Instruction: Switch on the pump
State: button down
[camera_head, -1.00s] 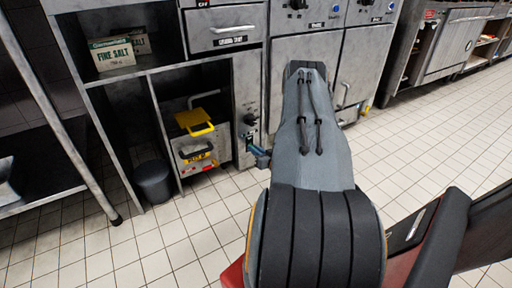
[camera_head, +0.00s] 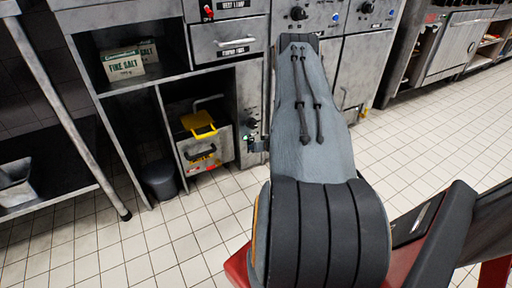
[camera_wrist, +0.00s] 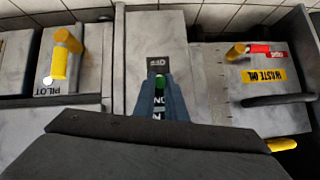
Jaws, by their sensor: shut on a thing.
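My gripper (camera_wrist: 159,87) points at a narrow grey panel in the wrist view. Its fingers are closed around a small green-tipped part, which I take to be the pump switch (camera_wrist: 158,83). A dark OFF label (camera_wrist: 156,61) shows just beyond the fingertips, and an ON label (camera_wrist: 158,100) shows between the fingers. The fingers hide most of the switch, so its exact position is unclear. In the head view my gripper (camera_head: 258,145) is at the lower part of the narrow control panel (camera_head: 248,95), partly hidden by my arm.
In the wrist view a yellow handle (camera_wrist: 61,62) by the PILOT label stands left. The waste oil unit (camera_wrist: 225,85) with a dark bar handle is right. In the head view a dark bin (camera_head: 160,180) stands on the floor. Open tiled floor lies at front left.

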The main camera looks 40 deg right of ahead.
jog(key=shift+s, duration=0.1)
jog(key=c, duration=1.8)
grip_release()
jog(key=d+p+v, duration=0.1)
jog(key=p+v, duration=0.2)
jog(key=v, duration=0.4)
jog(key=shift+s+a+r, duration=0.2)
jog(key=shift+s+a, duration=0.1)
jog(key=shift+a, duration=0.2)
